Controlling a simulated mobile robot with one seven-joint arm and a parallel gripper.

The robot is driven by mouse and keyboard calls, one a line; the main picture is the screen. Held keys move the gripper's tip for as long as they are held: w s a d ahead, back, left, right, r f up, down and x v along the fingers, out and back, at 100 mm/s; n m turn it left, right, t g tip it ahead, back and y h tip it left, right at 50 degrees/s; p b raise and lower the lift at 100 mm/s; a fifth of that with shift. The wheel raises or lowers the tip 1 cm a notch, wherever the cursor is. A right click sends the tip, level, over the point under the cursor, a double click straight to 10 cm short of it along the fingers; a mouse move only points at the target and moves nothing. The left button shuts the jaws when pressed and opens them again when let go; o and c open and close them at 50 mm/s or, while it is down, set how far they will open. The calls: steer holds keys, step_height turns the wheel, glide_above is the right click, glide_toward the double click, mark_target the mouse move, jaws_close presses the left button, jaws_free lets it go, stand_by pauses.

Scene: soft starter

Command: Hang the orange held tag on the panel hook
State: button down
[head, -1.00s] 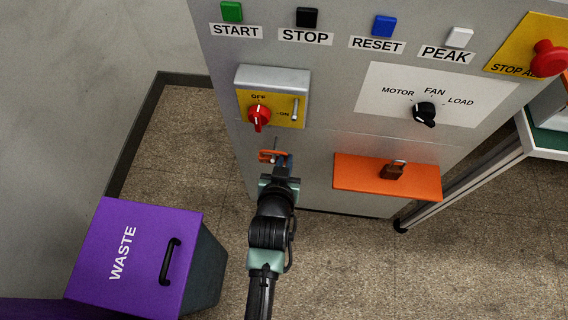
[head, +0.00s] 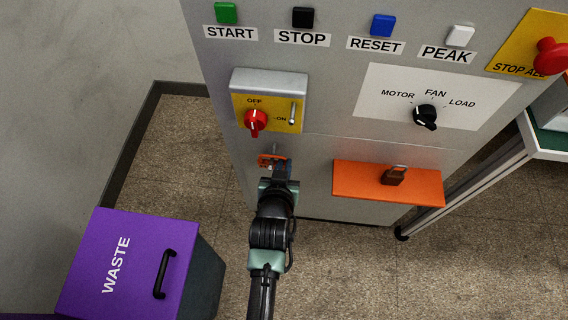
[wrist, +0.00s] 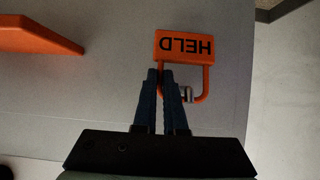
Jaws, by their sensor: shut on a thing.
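The orange tag (wrist: 184,46) reads HELD, upside down in the wrist view, and has an open orange loop on one side. My gripper (wrist: 160,72) is shut on the loop's left side, close to the tag's plate. A small grey metal hook (wrist: 187,94) shows at the loop's far end; I cannot tell whether the loop sits over it or just in front. In the head view the tag (head: 267,160) is at the low left of the panel, just below the hook (head: 275,148), and my gripper (head: 281,172) partly covers it.
An orange shelf (head: 360,183) with a brown padlock (head: 393,176) juts out to the right. The switch box (head: 268,85) with red knob (head: 256,123) and lever is above. A purple waste bin (head: 95,285) stands at the lower left. Floor between is clear.

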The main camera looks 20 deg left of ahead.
steer(key=c, duration=0.9)
jaws_free()
steer(key=shift+a, duration=0.15)
steer(key=shift+s, duration=0.15)
steer(key=p+v, duration=0.3)
steer(key=v, duration=0.9)
steer(key=shift+s+d+r, duration=0.2)
steer(key=shift+d+r, duration=0.15)
